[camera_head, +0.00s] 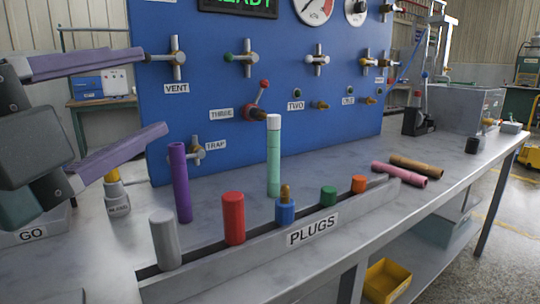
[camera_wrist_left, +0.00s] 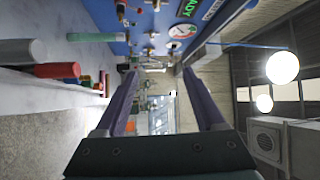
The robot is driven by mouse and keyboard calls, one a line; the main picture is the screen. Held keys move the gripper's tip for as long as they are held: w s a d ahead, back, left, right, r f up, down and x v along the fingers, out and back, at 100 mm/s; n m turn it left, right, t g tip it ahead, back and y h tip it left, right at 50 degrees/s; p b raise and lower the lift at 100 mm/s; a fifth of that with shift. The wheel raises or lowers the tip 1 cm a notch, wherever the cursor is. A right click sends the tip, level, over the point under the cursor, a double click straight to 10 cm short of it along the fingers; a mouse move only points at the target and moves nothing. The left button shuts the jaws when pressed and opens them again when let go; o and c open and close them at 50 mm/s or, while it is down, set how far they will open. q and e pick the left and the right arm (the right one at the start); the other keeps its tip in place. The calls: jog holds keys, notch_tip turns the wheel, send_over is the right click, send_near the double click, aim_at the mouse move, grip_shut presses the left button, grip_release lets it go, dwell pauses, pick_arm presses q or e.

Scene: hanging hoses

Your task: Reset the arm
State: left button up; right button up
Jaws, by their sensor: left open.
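My left gripper (camera_head: 155,92) comes in from the left in the head view. Its two purple fingers are spread wide, one above the other, with nothing between them. It is in front of the left part of the blue panel (camera_head: 215,95), near the VENT valve (camera_head: 178,58) and above the purple rod (camera_head: 180,182). In the left wrist view, the open fingers (camera_wrist_left: 160,75) frame the panel end and room, and hold nothing. I cannot tell if a fingertip touches the panel. My right gripper is in neither view.
Pink (camera_head: 400,174) and brown (camera_head: 415,167) tubes lie on the bench.

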pick_arm(q)
jog(key=s+a+f+n+g+y, duration=0.3)
jog(key=s+a+f+n, duration=0.1)
jog(key=f, duration=0.3)
jog(key=s+a+f+n+g+y, duration=0.3)
jog(key=s+a+f+n+g, duration=0.1)
jog(key=f, duration=0.3)
jog(key=s+a+f+n+g+y, duration=0.3)
jog(key=s+a+f+n, duration=0.1)
jog(key=s+a+f, duration=0.1)
jog(key=shift+s+a+f+g, duration=0.1)
jog(key=shift+a+f+g, duration=0.3)
jog(key=shift+a+f, duration=0.4)
jog(key=s+a+f+n+g, duration=0.1)
jog(key=s+f+n+g, duration=0.25)
jog(key=s, duration=0.45)
jog(key=d+f+n+h, duration=0.1)
jog(key=d+n+h, duration=0.2)
jog(key=d, duration=0.6)
notch_tip(320, 180, up, 59)
jog(key=p, duration=5.8)
jog(key=shift+s+d+f+g+p, duration=0.15)
jog(key=shift+f+g+p, duration=0.05)
jog(key=shift+g+p, duration=0.15)
jog(key=shift+m, duration=0.25)
